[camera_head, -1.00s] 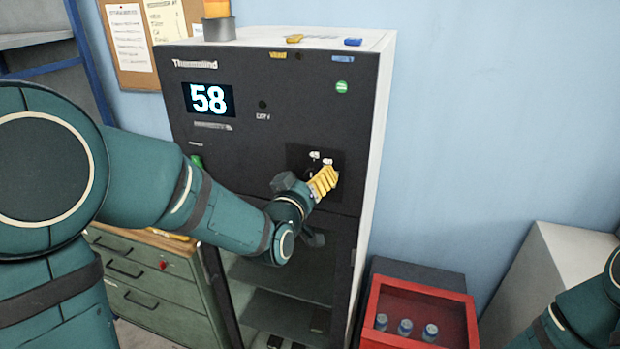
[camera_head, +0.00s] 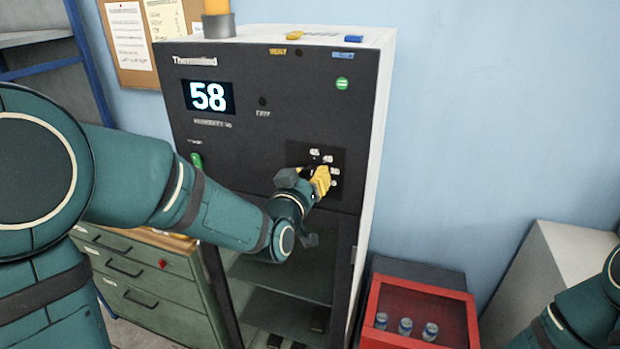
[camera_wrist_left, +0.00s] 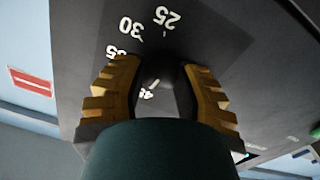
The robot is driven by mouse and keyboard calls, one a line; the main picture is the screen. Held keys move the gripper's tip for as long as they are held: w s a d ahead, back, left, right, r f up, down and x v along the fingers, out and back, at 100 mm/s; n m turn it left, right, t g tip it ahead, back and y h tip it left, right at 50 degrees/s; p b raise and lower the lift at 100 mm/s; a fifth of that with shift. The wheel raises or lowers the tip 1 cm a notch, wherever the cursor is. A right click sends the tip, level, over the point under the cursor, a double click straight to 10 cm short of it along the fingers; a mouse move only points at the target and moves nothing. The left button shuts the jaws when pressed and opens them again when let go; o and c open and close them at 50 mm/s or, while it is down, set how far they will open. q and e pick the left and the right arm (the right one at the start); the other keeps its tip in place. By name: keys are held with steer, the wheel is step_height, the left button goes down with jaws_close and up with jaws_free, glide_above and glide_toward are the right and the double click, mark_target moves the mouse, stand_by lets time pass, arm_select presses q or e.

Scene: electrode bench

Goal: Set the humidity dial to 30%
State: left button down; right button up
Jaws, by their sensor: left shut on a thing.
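The dial is a dark round knob (camera_wrist_left: 165,78) on the cabinet's panel, mostly hidden by my gripper. In the wrist view, white marks 25, 30 and a partly covered 35 stand around it, with another mark partly hidden between the fingers. I cannot tell where its pointer stands. My left gripper (camera_head: 319,180) is at the dial panel (camera_head: 298,152), its yellow fingers shut on the knob, one on each side (camera_wrist_left: 160,88). The cabinet's display (camera_head: 208,97) reads 58. My right arm shows at the right edge; its gripper is out of view.
The dark cabinet (camera_head: 240,150) has a glass door below the panel. A red box (camera_head: 398,293) with several vials stands at the lower right. A green drawer unit (camera_head: 150,285) is at the left. Small yellow and blue pieces lie on the cabinet top.

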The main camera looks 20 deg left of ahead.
arm_select(q)
steer(key=m, duration=0.4)
steer(key=shift+r+b, duration=0.1)
steer(key=shift+b, duration=0.2)
steer(key=m, duration=0.5)
steer(key=shift+r+m, duration=0.1)
steer(key=shift+m, duration=0.3)
steer(key=m+p, duration=0.1)
steer(key=m, duration=0.4)
steer(key=shift+d+y+p, duration=0.1)
steer(key=shift+y+p, duration=0.2)
steer(key=m+p, duration=0.1)
steer(key=m, duration=0.5)
steer(key=shift+p, duration=0.35)
steer(key=shift+m, duration=0.3)
steer(key=c, duration=0.6)
jaws_free()
steer(key=shift+f, duration=0.2)
